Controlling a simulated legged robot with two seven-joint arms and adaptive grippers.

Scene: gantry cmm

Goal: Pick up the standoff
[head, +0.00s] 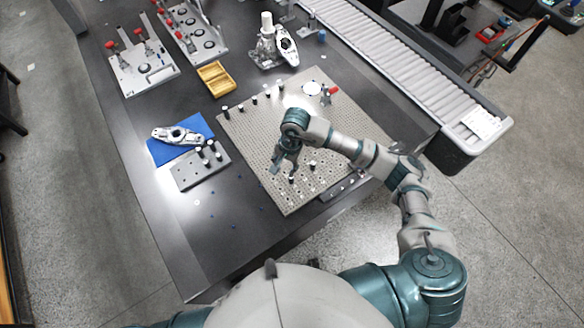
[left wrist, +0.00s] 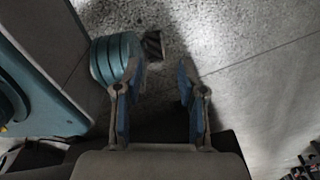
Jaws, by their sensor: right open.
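Several small black-and-white standoffs stand in the head view. Some are in a row along the far left edge of the perforated plate (head: 250,150), such as one standoff (head: 254,100). Others are on a grey block (head: 187,176), and a few are near my right gripper, including a near standoff (head: 291,180) and another standoff (head: 312,165). I cannot tell which one the task means. My right gripper (head: 283,167) points down over the plate, open, just above and left of the near standoff. My left gripper (left wrist: 160,95) is open and empty over the floor in the left wrist view.
A blue mat (head: 165,157) with a metal part (head: 178,134) lies left of the plate. A yellow tray (head: 217,78), clamp fixtures (head: 143,66) and a white fixture (head: 266,45) stand behind. A roller conveyor (head: 400,70) runs along the right. The table's front left is mostly clear.

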